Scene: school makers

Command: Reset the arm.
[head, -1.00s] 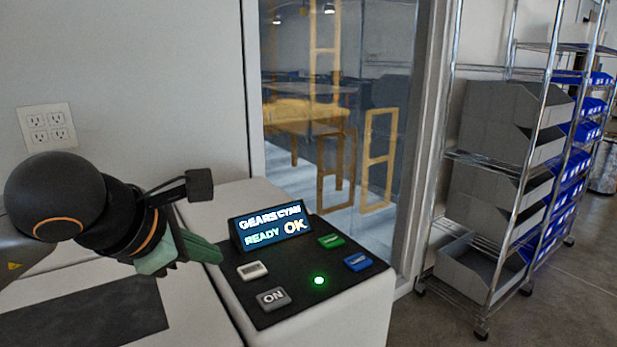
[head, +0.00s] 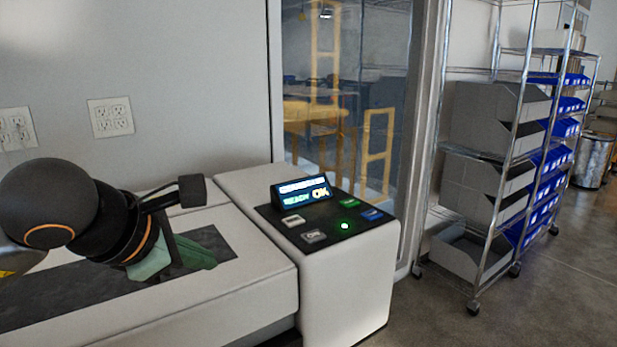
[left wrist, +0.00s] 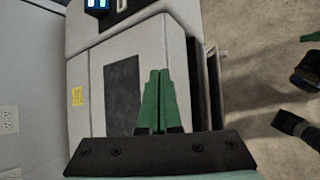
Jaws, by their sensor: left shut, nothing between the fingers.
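My left arm comes in from the left in the head view. Its left gripper (head: 207,258), with green fingers, is shut and empty above the white bench (head: 235,296) and its dark mat (head: 75,287). The left wrist view shows the green fingers (left wrist: 159,82) pressed together over the bench. The control panel (head: 330,222) stands to the right of the gripper, apart from it. My right gripper is not identifiable in the head view.
A wire shelf rack (head: 481,190) with grey and blue bins stands at the right. A glass panel (head: 345,100) is behind the control panel. Wall outlets (head: 111,117) are at the left. The floor (head: 560,290) at the right is clear.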

